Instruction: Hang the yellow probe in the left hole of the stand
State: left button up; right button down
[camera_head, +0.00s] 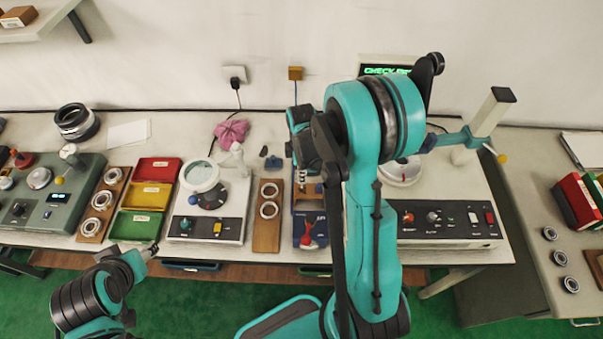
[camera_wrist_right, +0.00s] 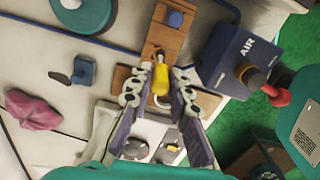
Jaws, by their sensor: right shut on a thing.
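The yellow probe (camera_wrist_right: 161,76) is between the fingers of my right gripper (camera_wrist_right: 158,88) in the right wrist view, and the gripper is shut on it. Its tip is over or close to a wooden piece (camera_wrist_right: 159,34), which looks like the stand. A blue round-topped item (camera_wrist_right: 175,18) is at the far end of that wood. I cannot tell whether the probe touches the wood or is in a hole. In the head view my right arm largely hides this spot. My left gripper (camera_head: 150,250) is low at the table's front edge, its fingers too small to judge.
A blue AIR box (camera_wrist_right: 236,58) with a red part stands close beside the wood. A pink cloth (camera_head: 231,132), a board with two rings (camera_head: 267,229) and a magnifier device (camera_head: 202,176) lie left of my right arm. A control console (camera_head: 446,222) is to its right.

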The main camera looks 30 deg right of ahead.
aim_at(301, 188)
jog(key=shift+f+b, duration=0.3)
jog(key=shift+b, duration=0.25)
dwell(0.9)
jog(key=shift+f, duration=0.15)
jog(key=shift+f+b, duration=0.65)
jog(key=shift+b, duration=0.15)
jog(key=shift+f, duration=0.1)
dwell(0.5)
jog(key=shift+f+b, duration=0.15)
jog(key=shift+b, duration=0.25)
jog(key=shift+f+b, duration=1.85)
jog(key=shift+f, duration=0.2)
jog(key=shift+f, duration=0.1)
